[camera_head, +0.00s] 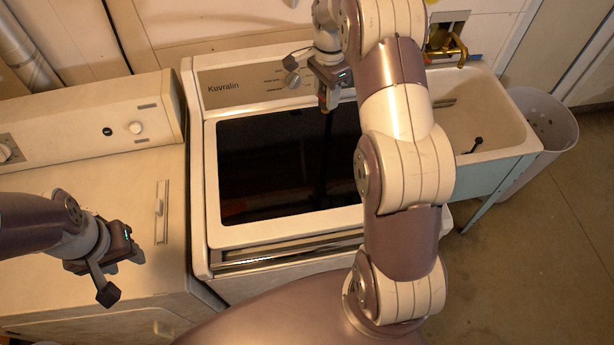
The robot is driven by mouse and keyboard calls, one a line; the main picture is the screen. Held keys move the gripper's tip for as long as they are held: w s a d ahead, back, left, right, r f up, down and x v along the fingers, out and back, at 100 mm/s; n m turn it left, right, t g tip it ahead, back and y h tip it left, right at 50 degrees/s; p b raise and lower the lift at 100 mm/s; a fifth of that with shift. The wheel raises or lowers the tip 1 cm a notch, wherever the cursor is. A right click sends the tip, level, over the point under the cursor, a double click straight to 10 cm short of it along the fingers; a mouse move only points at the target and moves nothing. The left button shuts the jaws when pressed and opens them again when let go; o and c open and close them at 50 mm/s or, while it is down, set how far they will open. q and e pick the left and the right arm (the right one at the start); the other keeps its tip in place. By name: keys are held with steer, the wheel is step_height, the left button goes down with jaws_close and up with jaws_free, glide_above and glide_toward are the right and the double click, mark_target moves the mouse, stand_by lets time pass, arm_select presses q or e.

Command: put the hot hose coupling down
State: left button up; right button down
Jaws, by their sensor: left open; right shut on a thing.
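My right gripper (327,104) is above the back part of the dark-lidded Kuvralin washer (285,165), just in front of its control panel. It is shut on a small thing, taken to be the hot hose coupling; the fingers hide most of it. A dark strip runs down the lid below the gripper; I cannot tell whether it is a hose or a reflection. My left gripper (123,273) is open and empty, over the front of the cream machine at left. My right arm crosses in front of the washer's right side.
A utility sink (490,108) stands right of the washer, with a brass faucet (446,46) on the wall behind it. A pale perforated bin (548,122) is right of the sink. The cream machine's top (85,190) is mostly clear.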

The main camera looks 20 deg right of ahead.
steer(key=s+a+f+b, duration=0.2)
steer(key=a+f+b, duration=0.1)
steer(key=f, duration=0.3)
steer(key=s+a+f+b, duration=0.2)
steer(key=a+f+b, duration=0.2)
steer(key=f, duration=0.2)
steer(key=s+a+f+b, duration=0.2)
steer(key=a+f+b, duration=0.1)
steer(key=f, duration=0.3)
steer(key=shift+s+a+f+b, duration=0.2)
steer(key=shift+s+a+b, duration=0.1)
steer(key=shift+a, duration=0.35)
steer(key=shift+a+f, duration=0.1)
steer(key=shift+f, duration=0.05)
steer(key=c, duration=0.9)
jaws_free()
arm_select(q)
step_height(320, 180, down, 12)
steer(key=a, duration=0.1)
steer(key=shift+s+a, duration=0.15)
steer(key=shift+s, duration=0.15)
arm_select(e)
steer(key=shift+o, duration=1)
